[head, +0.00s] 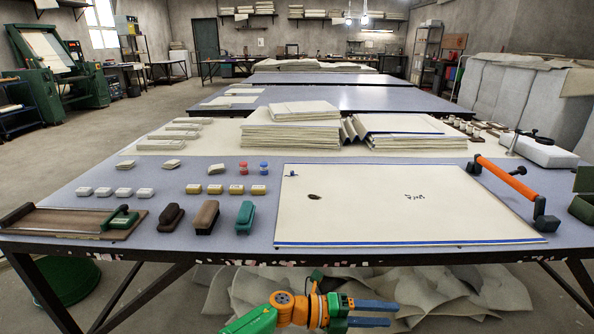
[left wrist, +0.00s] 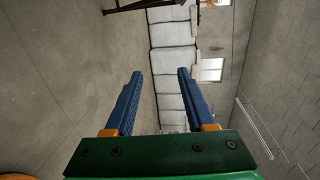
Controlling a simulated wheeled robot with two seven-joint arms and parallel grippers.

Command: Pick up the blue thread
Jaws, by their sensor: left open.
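A small blue thread spool (head: 264,168) stands upright on the near table, left of the large cream cloth sheet (head: 400,215). A similar red spool (head: 243,168) stands just left of it. My left gripper (head: 392,314) is low in front of the table's front edge, below the tabletop and well away from the spools. Its blue fingers are apart with nothing between them. The left wrist view also shows the open fingers (left wrist: 160,74), with floor and pale draped stacks beyond. The right gripper is not in view.
Stapler-like tools and brushes (head: 206,217) lie along the front left of the table (head: 150,250). Small blocks (head: 215,189) sit between them and the spools. Folded cloth stacks (head: 290,132) stand behind.

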